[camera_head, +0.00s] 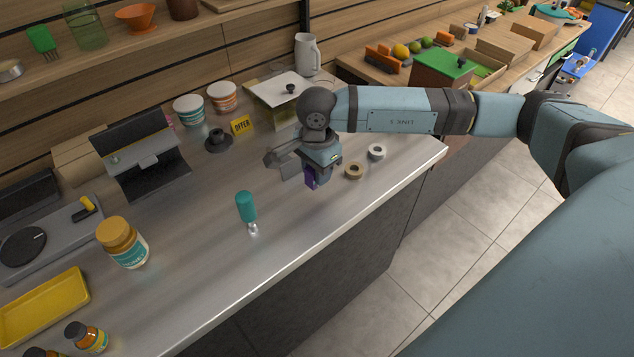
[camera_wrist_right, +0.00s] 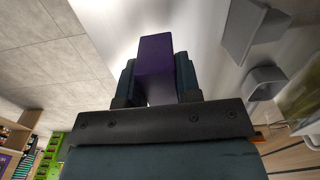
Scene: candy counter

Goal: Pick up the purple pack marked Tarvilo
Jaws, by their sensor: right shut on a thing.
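The purple pack (camera_head: 310,177) is in my right gripper (camera_head: 311,172), in the middle of the head view, over the metal counter. In the right wrist view the purple pack (camera_wrist_right: 156,65) stands between the two fingers of my right gripper (camera_wrist_right: 157,80), which are shut on it. Its marking cannot be read in either view. In the head view the gripper hides part of the pack, and I cannot tell whether the pack touches the counter. My left gripper does not show.
Two tape rolls, one tan (camera_head: 354,171) and one white (camera_head: 376,152), lie just right of the gripper. A grey scoop-like object (camera_head: 286,162) is close on its left.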

